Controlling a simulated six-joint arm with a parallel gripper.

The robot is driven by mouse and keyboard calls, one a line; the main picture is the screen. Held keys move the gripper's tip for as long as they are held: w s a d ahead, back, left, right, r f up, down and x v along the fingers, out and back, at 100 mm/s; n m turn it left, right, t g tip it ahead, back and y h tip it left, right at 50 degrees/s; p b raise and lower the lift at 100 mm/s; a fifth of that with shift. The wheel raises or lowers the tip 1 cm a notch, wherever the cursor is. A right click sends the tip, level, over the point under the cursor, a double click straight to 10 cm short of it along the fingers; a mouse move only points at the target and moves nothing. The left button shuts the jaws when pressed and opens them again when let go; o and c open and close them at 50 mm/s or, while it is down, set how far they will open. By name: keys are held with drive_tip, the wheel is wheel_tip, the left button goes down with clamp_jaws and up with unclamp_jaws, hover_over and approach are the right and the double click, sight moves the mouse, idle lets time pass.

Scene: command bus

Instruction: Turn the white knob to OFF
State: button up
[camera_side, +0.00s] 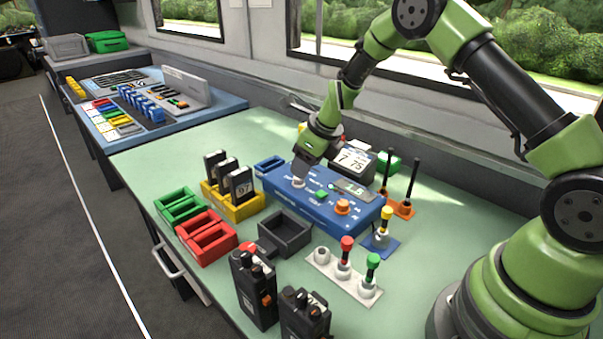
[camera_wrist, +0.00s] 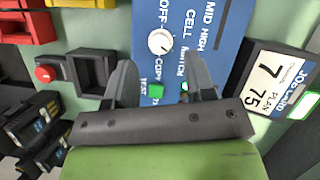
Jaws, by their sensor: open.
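The white knob (camera_wrist: 160,42) sits on the blue panel (camera_wrist: 190,22) in the wrist view, with the word OFF printed on one side of it and COPY on the other. I cannot read clearly which way its pointer faces. In the side view the white knob (camera_side: 298,182) shows at the left end of the blue unit (camera_side: 325,214), just below my gripper (camera_side: 303,172). My gripper (camera_wrist: 160,68) is open in the wrist view, its two fingers apart and nothing between them but the panel behind. Whether a finger touches the knob I cannot tell.
A green button (camera_wrist: 156,91) lies near the knob. A job card (camera_wrist: 275,80) stands beside the unit. A dark tray (camera_side: 285,233), yellow rack (camera_side: 232,205), red bins (camera_side: 206,237) and radios (camera_side: 254,288) crowd the near side. Two black antennas (camera_side: 411,180) rise at right.

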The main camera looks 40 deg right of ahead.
sight(299, 181)
drive_tip(key=shift+x, duration=1.85)
clamp_jaws()
